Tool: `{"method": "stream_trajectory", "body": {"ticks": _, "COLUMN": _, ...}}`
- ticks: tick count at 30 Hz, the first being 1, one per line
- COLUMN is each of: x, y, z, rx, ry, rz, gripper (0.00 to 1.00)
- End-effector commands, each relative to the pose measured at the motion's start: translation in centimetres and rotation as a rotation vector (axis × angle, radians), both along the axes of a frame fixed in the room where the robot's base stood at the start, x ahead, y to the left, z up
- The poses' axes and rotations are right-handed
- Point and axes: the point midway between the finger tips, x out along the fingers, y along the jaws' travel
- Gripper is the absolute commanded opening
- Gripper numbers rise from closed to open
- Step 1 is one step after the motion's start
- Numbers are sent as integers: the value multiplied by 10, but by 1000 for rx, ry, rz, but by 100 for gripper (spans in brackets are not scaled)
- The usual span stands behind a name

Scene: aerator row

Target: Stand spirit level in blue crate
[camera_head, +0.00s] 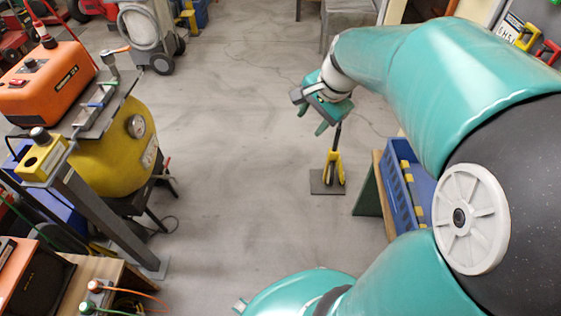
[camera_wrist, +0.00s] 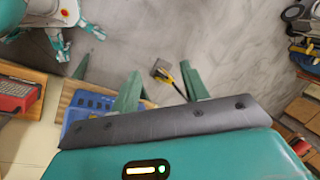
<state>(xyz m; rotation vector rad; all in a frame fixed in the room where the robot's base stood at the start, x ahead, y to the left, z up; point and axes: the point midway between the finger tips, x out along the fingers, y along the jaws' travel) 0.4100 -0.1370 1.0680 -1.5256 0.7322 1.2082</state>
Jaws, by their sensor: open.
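The blue crate (camera_head: 394,153) is at the right of the head view, partly hidden behind my arm. Small yellow patches show on or in it; I cannot tell what they are. The blue crate (camera_wrist: 75,117) also shows at the left of the wrist view, partly hidden by my gripper. My gripper (camera_head: 312,119) is in the air, to the left of the crate and higher in the head view. In the wrist view my gripper (camera_wrist: 160,70) has its two green fingers apart, with nothing seen between them but floor and a stand beyond. I cannot make out a spirit level for sure.
A yellow stand (camera_head: 333,168) on a dark floor plate is below my gripper. The crate is by a wooden bench (camera_head: 379,180). A yellow tank (camera_head: 115,150) and an orange machine (camera_head: 50,82) are at the left.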

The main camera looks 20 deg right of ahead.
Motion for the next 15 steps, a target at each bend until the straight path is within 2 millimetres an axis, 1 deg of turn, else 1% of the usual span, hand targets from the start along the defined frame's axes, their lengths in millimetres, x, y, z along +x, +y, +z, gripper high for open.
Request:
{"method": "stream_trajectory", "body": {"ticks": 1, "x": -10, "y": 21, "z": 11, "rx": -42, "ry": -32, "rz": 111, "gripper": 45}}
{"method": "stream_trajectory", "body": {"ticks": 3, "x": -26, "y": 45, "z": 21, "rx": -111, "ry": -66, "rz": 272, "gripper": 45}}
{"method": "stream_trajectory", "body": {"ticks": 6, "x": -49, "y": 76, "z": 32, "rx": -218, "ry": -115, "rz": 497, "gripper": 45}}
{"method": "stream_trajectory", "body": {"ticks": 10, "x": -82, "y": 109, "z": 40, "rx": -372, "ry": -171, "rz": 776, "gripper": 45}}
{"method": "stream_trajectory", "body": {"ticks": 12, "x": -98, "y": 121, "z": 42, "rx": -452, "ry": -195, "rz": 902, "gripper": 45}}
{"method": "stream_trajectory", "body": {"ticks": 15, "x": -114, "y": 132, "z": 42, "rx": -539, "ry": -216, "rz": 1034, "gripper": 45}}
